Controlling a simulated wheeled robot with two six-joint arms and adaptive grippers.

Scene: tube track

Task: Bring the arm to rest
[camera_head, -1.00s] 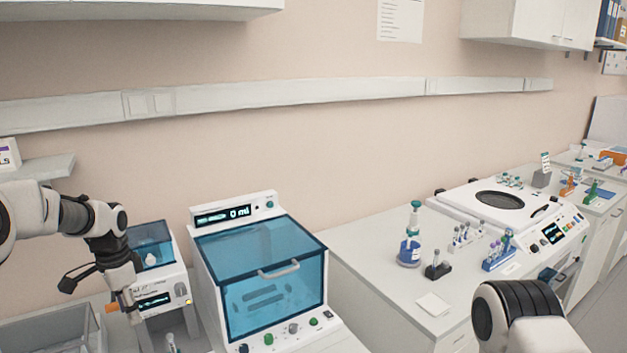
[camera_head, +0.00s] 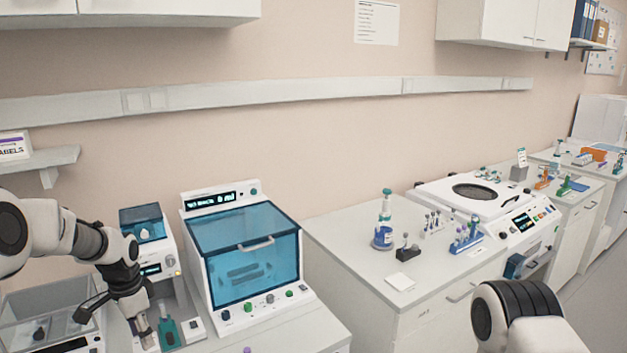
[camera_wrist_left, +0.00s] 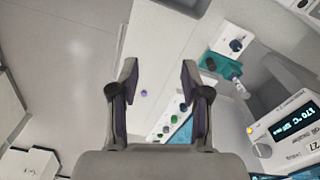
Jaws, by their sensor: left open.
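My left arm (camera_head: 62,232) comes in from the left and bends down over the bench. My left gripper (camera_head: 148,340) points downward near the front of a small white machine with a blue cover (camera_head: 143,222).
A white machine with a blue clear lid (camera_head: 243,262) stands right of the gripper. A clear-walled box (camera_head: 40,305) is at left. A small purple cap (camera_wrist_left: 144,93) lies on the bench. Farther right are a blue-labelled bottle (camera_head: 383,235), tube racks (camera_head: 466,238) and a centrifuge-like machine (camera_head: 480,205).

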